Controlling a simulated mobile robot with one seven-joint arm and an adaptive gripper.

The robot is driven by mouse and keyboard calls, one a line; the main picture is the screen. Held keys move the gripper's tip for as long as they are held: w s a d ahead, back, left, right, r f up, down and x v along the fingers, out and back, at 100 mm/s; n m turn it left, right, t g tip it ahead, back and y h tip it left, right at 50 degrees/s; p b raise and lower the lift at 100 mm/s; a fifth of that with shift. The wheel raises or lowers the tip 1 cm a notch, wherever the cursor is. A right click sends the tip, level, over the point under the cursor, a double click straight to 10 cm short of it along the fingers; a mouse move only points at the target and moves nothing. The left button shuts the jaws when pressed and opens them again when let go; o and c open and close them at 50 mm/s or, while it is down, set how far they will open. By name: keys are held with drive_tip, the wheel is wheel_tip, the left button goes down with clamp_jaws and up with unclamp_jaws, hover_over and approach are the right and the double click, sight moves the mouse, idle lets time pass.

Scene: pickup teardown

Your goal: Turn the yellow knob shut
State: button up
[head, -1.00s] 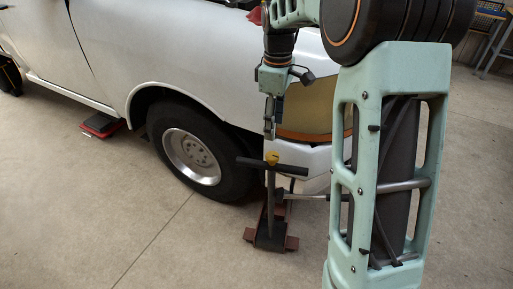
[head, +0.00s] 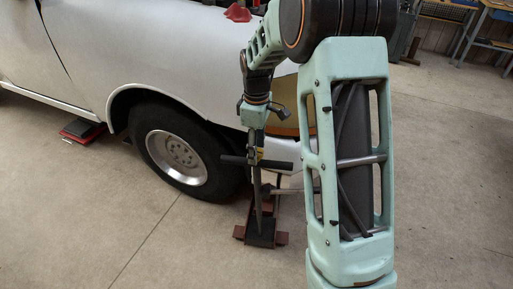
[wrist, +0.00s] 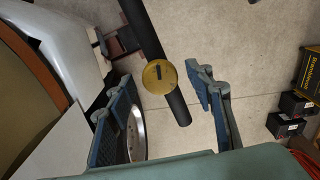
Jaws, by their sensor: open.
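The yellow knob (wrist: 159,76) is a round disc with a dark mark on its face, on a black crossbar (wrist: 146,35). In the head view the knob (head: 254,157) is small and mostly hidden behind my gripper's fingertips. The crossbar tops an upright post on a dark red stand. My gripper (head: 255,148) points down right over the knob. In the wrist view its two blue-grey fingers are open, one to each side of the knob, with gaps between. I cannot tell how far the fingertips reach down beside it.
The white pickup (head: 190,60) stands left of the post, its wheel (head: 175,157) close by. A red stand base (head: 262,238) is on the floor. Another red block (head: 82,129) lies under the truck. Dark boxes (wrist: 290,110) show at the right in the wrist view. The front floor is clear.

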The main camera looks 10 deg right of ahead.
drive_tip(key=c, duration=1.1)
drive_tip(key=shift+m, duration=0.3)
drive_tip(key=m, duration=0.6)
drive_tip(key=shift+m, duration=0.3)
drive_tip(key=m, duration=0.3)
drive_tip(key=shift+m, duration=2)
drive_tip(key=shift+r, duration=0.1)
